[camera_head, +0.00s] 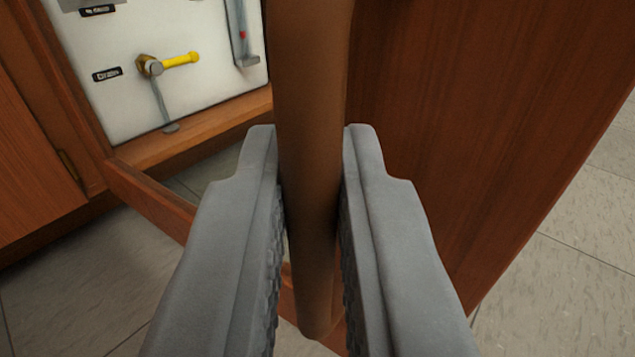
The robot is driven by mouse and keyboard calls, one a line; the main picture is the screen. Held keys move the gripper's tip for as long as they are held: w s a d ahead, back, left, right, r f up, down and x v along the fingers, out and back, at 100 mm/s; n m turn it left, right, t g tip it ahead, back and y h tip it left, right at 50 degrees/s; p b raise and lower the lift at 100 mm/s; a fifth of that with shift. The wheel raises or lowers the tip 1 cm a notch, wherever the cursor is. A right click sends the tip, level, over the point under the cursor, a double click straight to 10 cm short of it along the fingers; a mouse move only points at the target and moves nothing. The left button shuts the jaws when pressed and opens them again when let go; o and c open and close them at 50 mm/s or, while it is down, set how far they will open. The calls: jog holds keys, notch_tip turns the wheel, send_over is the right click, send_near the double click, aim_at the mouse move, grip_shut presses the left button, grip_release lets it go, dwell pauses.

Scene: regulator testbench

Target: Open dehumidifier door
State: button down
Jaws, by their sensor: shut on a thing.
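My gripper (312,190) fills the lower middle of the view. Its two grey fingers are shut on a brown vertical bar handle (308,80), one finger on each side. The handle's lower end shows between the fingers. The reddish-brown wooden door (500,110) stands behind and to the right of the handle. It stands open at an angle to the cabinet, and a gap shows the cabinet's inside at the upper left.
Inside the cabinet is a white panel (110,45) with a yellow-handled valve (180,60), a grey pipe and small black labels. Another wooden door or panel (30,150) with a hinge is at the left. Tiled floor (570,280) is clear at the right.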

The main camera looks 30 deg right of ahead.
jog(key=shift+w+a, duration=0.1)
jog(key=shift+a, duration=0.2)
jog(key=c, duration=1.6)
grip_release()
jog(key=shift+w+a, duration=0.1)
